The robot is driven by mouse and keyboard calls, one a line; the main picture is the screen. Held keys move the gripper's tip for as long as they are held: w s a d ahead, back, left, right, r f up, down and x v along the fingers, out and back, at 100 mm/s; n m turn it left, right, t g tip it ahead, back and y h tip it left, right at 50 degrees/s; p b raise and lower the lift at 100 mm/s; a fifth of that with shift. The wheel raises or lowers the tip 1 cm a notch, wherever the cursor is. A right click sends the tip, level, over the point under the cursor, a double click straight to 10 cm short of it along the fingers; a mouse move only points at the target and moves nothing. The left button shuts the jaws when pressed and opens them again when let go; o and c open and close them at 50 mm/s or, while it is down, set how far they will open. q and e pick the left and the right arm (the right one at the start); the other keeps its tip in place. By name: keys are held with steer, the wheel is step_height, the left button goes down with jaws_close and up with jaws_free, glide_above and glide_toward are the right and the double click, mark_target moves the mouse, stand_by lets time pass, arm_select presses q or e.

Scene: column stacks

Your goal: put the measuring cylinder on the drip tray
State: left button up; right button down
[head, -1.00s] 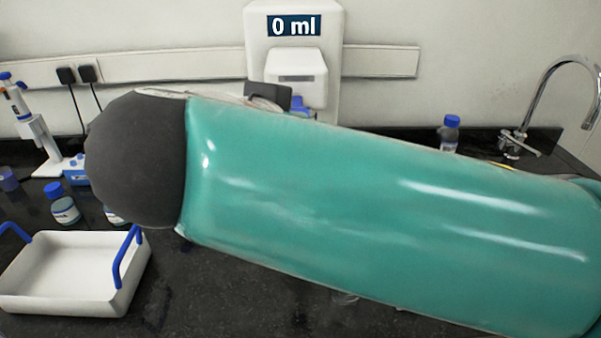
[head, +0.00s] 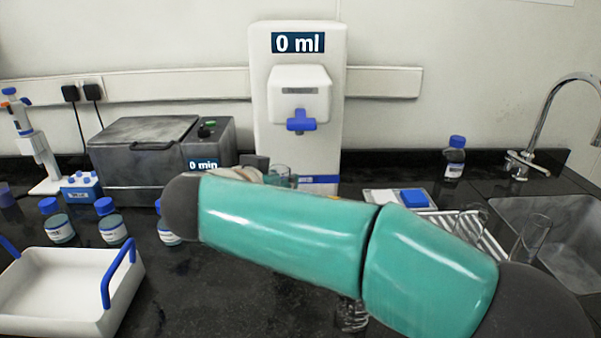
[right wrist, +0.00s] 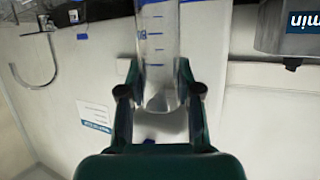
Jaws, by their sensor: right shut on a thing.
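The measuring cylinder (right wrist: 156,45) is clear with blue graduations. In the right wrist view it stands between the two dark fingers of my right gripper (right wrist: 158,98), which is shut on it. In the head view my right arm crosses the front and hides most of the gripper. A clear glass piece (head: 280,175) shows just above the arm, in front of the white dispenser; I cannot tell for sure whether it is the cylinder. The dispenser (head: 265,105) reads 0 ml and has a blue tap. The drip tray is not clearly visible; my arm covers the dispenser's base. My left gripper is out of view.
A grey bath (head: 145,165) with a 0 min display stands left of the dispenser. A white tray with blue handles (head: 60,290) and several blue-capped bottles are at left. At right are a rack (head: 485,235) with glassware, a bottle (head: 454,160) and a sink (head: 570,225).

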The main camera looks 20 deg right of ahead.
steer(key=p+x, duration=0.2)
steer(key=x, duration=0.8)
steer(key=shift+w+d+r+p, duration=0.2)
steer(key=shift+w+d+p, duration=0.1)
steer(key=shift+w, duration=0.1)
steer(key=shift+a, duration=0.1)
steer(key=c, duration=1.2)
jaws_free()
steer(key=shift+f, duration=0.15)
steer(key=shift+c, duration=0.2)
steer(key=o, duration=0.5)
steer(key=shift+c, duration=0.2)
steer(key=b+v, duration=0.2)
steer(key=v, duration=1)
